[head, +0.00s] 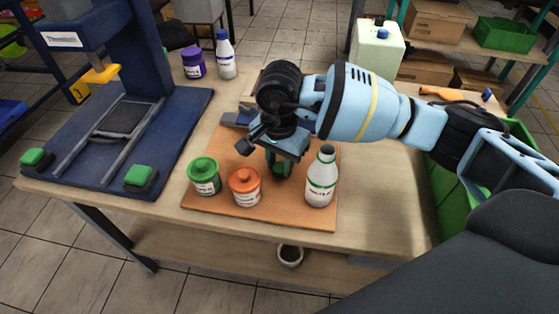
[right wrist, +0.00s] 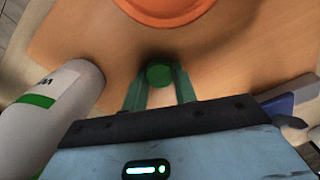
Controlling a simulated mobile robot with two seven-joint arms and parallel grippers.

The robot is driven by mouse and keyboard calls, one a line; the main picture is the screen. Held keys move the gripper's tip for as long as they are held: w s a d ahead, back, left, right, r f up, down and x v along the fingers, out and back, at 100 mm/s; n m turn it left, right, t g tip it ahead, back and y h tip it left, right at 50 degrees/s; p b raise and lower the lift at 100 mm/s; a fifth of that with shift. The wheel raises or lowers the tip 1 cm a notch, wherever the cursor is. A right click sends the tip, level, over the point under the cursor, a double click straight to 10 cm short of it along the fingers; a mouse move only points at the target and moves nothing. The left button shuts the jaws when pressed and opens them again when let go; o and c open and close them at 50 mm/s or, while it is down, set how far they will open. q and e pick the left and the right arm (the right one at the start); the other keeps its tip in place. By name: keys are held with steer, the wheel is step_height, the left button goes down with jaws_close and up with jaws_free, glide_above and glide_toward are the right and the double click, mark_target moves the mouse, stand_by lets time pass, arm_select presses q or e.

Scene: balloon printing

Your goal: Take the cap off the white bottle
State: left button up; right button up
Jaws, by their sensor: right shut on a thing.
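The white bottle (head: 321,180) with a green band stands upright on the orange-brown board, just right of my right gripper. Its neck top is pale, with no green cap on it. In the right wrist view the bottle (right wrist: 42,115) is at the left, apart from the fingers. My right gripper (head: 280,167) is above the board, left of the bottle. In the right wrist view its green fingers (right wrist: 160,88) are shut on a small round green cap (right wrist: 159,75). Whether the cap touches the board is unclear. My left gripper is out of view.
A green-lidded jar (head: 204,176) and an orange-lidded jar (head: 244,186) stand on the board (head: 262,217) left of my gripper. A dark blue printing machine (head: 120,120) fills the left. A purple jar (head: 193,63) and blue-capped bottle (head: 225,56) stand behind.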

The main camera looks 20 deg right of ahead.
mark_target(279, 167)
steer(key=shift+f, duration=0.1)
steer(key=o, duration=1.1)
steer(key=shift+r, duration=6.15)
